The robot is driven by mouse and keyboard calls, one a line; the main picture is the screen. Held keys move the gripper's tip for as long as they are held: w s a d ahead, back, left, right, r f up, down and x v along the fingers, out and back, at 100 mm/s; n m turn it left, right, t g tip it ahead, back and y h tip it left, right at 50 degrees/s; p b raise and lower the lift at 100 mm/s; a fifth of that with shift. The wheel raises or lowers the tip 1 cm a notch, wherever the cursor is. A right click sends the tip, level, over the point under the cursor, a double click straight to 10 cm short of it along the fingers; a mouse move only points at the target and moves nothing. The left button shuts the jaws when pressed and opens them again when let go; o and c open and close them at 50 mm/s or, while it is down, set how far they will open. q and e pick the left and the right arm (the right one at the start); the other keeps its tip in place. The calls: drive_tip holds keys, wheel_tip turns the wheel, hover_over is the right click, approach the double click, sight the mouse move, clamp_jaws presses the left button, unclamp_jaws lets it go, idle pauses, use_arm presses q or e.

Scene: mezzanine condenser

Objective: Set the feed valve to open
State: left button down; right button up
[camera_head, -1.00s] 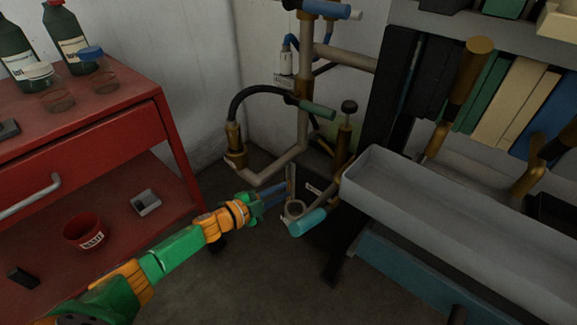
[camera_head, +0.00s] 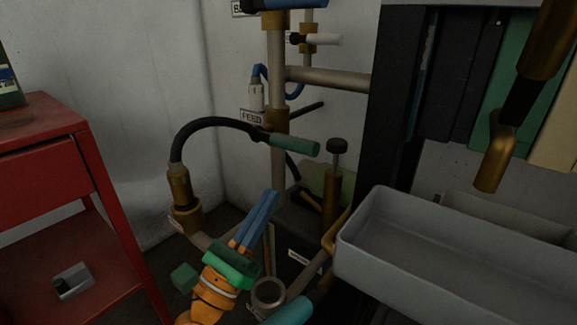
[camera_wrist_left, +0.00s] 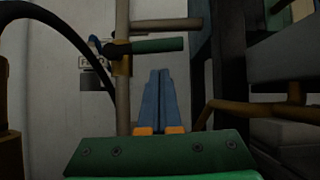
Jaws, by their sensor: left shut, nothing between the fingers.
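The feed valve sits on the upright pipe beside a FEED label (camera_head: 252,117). Its green lever handle (camera_head: 295,143) sticks out to the right, roughly crosswise to the pipe and tilted slightly down in the head view. In the left wrist view the green handle (camera_wrist_left: 157,45) lies nearly level above the fingertips. My left gripper (camera_head: 270,196) is shut and empty, its blue fingers pointing up below the handle, apart from it in the picture. The fingers also show in the wrist view (camera_wrist_left: 159,75). My right gripper is not in view.
A black hose (camera_head: 215,122) arches left of the pipe to a brass fitting (camera_head: 183,195). A brass post with a black knob (camera_head: 337,146) stands right of the handle. A grey trough (camera_head: 455,255) is at right, a teal handle (camera_head: 290,312) below, a red cart (camera_head: 70,155) at left.

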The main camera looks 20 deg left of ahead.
use_arm(q)
drive_tip(key=p+x, duration=0.2)
drive_tip(key=x, duration=0.5)
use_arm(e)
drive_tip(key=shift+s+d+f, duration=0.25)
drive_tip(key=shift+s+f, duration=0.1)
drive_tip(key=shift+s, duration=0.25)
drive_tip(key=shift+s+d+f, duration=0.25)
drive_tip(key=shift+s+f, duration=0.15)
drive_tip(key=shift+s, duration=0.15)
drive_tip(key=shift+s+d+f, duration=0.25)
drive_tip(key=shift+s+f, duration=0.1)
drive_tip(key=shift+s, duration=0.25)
use_arm(q)
drive_tip(key=shift+w, duration=0.1)
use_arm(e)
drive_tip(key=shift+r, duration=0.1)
